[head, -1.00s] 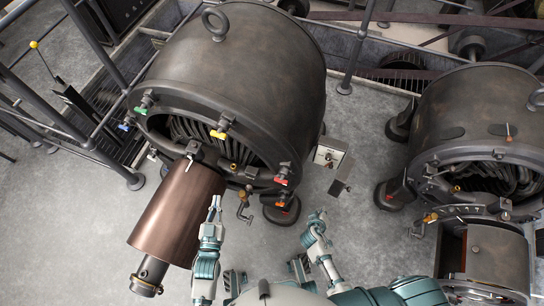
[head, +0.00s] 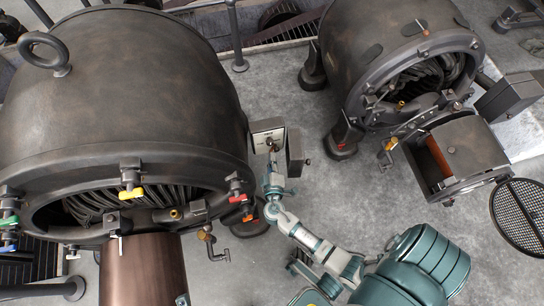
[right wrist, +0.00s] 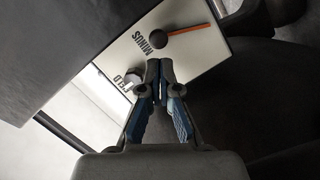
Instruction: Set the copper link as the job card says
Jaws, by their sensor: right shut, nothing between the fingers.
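In the right wrist view, a thin orange-copper link (right wrist: 188,38) lies on a pale terminal plate (right wrist: 205,52), reaching right from a dark round knob (right wrist: 163,40). The plate reads "MINUS" and "FIELD", with a small metal stud near "FIELD". My right gripper (right wrist: 158,68) is shut and empty, its tips just below the knob; contact cannot be told. In the head view my right gripper (head: 271,160) reaches up to the small box (head: 268,133) beside the large dynamo. Only a tip of my left gripper (head: 182,299) shows at the bottom edge. No job card is readable.
The large dynamo (head: 120,80) fills the left, with coloured taps (head: 131,192) on its rim and a copper-brown cylinder (head: 143,270) below. A grey lid (head: 296,152) hangs beside the box. A smaller dynamo (head: 385,45) stands right.

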